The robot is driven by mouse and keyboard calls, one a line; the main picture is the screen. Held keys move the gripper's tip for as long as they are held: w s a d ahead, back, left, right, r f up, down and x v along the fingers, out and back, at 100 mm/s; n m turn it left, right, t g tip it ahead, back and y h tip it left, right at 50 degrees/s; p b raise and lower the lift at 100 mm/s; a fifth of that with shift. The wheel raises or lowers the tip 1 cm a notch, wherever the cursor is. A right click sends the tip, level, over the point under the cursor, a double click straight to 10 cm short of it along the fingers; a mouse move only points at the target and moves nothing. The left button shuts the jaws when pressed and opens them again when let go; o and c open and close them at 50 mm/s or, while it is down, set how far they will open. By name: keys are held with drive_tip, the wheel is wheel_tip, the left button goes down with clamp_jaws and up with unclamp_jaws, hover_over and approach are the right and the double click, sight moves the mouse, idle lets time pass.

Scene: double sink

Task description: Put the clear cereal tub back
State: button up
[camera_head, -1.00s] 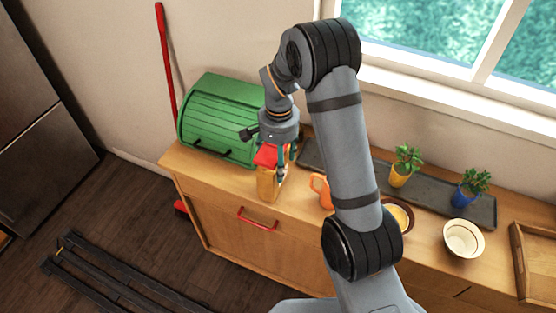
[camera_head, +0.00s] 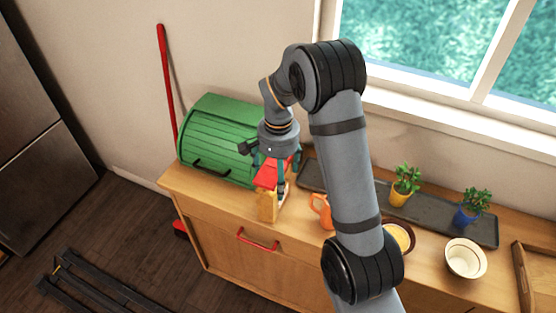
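The clear cereal tub (camera_head: 267,207) has a red lid and tan contents. It stands on the wooden counter (camera_head: 220,206) near its front edge, just right of the green roll-front bread bin. My gripper (camera_head: 279,184) points down at the lid from above. Its teal finger links show on both sides of the red lid, and one dark finger reaches down along the tub's right side. The other fingertip is hidden, so I cannot tell whether the fingers press on the tub.
The green bread bin (camera_head: 222,135) is close left of my gripper. An orange mug (camera_head: 322,211) stands to the right, with a bowl (camera_head: 398,236), a white bowl (camera_head: 466,259) and potted plants (camera_head: 404,186) beyond. A dark tray (camera_head: 431,219) lies along the wall.

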wheel_tip(320, 180, up, 10)
drive_tip(key=shift+f, duration=0.1)
drive_tip(key=shift+o, duration=0.5)
drive_tip(key=shift+d, duration=0.1)
